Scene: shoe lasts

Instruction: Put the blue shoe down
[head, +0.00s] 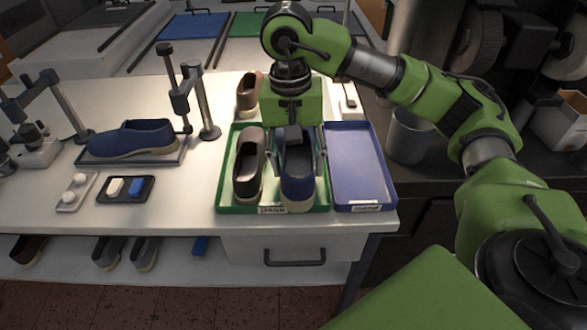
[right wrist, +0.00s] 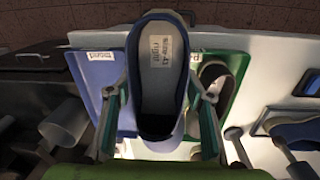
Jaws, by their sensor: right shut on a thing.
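My right gripper (head: 299,153) is shut on a blue shoe (head: 297,185) with a pale sole, its fingers on both sides. The shoe is over the right half of the green tray (head: 222,170), beside a dark brown shoe (head: 250,165) in that tray. I cannot tell whether its sole touches the tray. In the right wrist view the blue shoe (right wrist: 160,65) fills the middle between the fingers of my gripper (right wrist: 157,118), with a label reading "size 41 right" inside. The blue tray (head: 358,165) to the right is empty. My left gripper is not in view.
Another blue shoe (head: 132,140) lies on a grey tray at the left, near metal stands (head: 205,100). A brown shoe (head: 247,95) stands behind the green tray. A small dark tray (head: 125,189) holds a white and a blue block. A grey bin (head: 410,135) stands at the right.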

